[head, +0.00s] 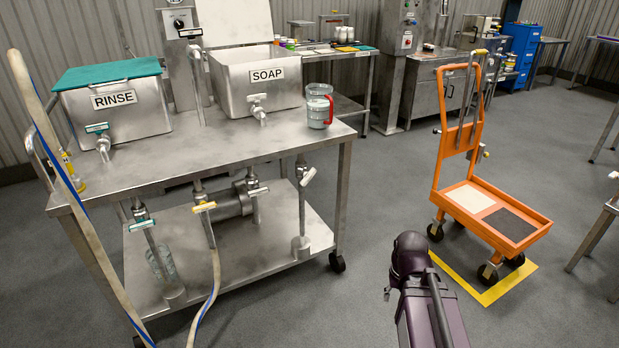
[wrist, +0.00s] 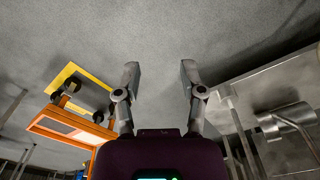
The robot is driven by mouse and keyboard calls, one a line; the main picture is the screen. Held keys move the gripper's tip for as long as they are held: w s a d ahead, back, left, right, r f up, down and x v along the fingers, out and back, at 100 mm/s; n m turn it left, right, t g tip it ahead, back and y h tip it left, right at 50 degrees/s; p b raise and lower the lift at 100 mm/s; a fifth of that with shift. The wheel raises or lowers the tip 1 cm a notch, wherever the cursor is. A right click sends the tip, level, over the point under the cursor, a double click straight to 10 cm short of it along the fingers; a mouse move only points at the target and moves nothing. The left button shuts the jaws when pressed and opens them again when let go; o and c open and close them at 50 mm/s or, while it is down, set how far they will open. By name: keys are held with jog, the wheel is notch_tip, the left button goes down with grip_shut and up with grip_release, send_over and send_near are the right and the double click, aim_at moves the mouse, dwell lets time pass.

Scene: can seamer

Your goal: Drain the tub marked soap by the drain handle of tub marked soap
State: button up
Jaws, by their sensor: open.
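The steel tub marked SOAP (head: 232,88) stands on the steel table, with a white-handled tap (head: 258,104) on its front. Below the table top, one white handle (head: 308,177) sits tilted on a vertical pipe at the right. A second white handle (head: 258,191) sits level near a horizontal steel cylinder. I cannot tell from the pictures which of these drains the soap tub. My gripper (wrist: 160,75) is open and empty in the wrist view, over bare floor. In the head view my arm is to the right of the table, apart from it, and my fingers are not clearly seen.
The tub marked RINSE (head: 115,108), with a teal lid, stands left. A measuring jug (head: 319,106) stands by the soap tub. A teal handle (head: 142,225), a yellow handle (head: 204,207) and a hose are under the table. An orange cart (head: 500,226) stands right; floor between is clear.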

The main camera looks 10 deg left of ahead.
jog(key=w+a+f+m+t+b, duration=0.1)
jog(key=w+a+f+t+b, duration=0.15)
jog(key=w, duration=0.35)
jog(key=w+a+f+m+t+b, duration=0.1)
jog(key=w+a+t+b, duration=0.15)
jog(key=w, duration=0.35)
jog(key=m+t+y+b, duration=0.4)
jog(key=t+y+b, duration=0.3)
jog(key=t+b, duration=0.7)
send_near(310, 179)
jog(key=s+f+t, duration=0.1)
jog(key=s, duration=0.1)
jog(key=shift+s+d+f+p, duration=0.1)
jog(key=shift+s+d+p, duration=0.05)
jog(key=shift+p, duration=0.15)
jog(key=shift+h, duration=0.4)
jog(key=p+x, duration=0.3)
jog(key=x, duration=1)
jog(key=shift+w+p, duration=0.35)
jog(key=shift+p, duration=0.05)
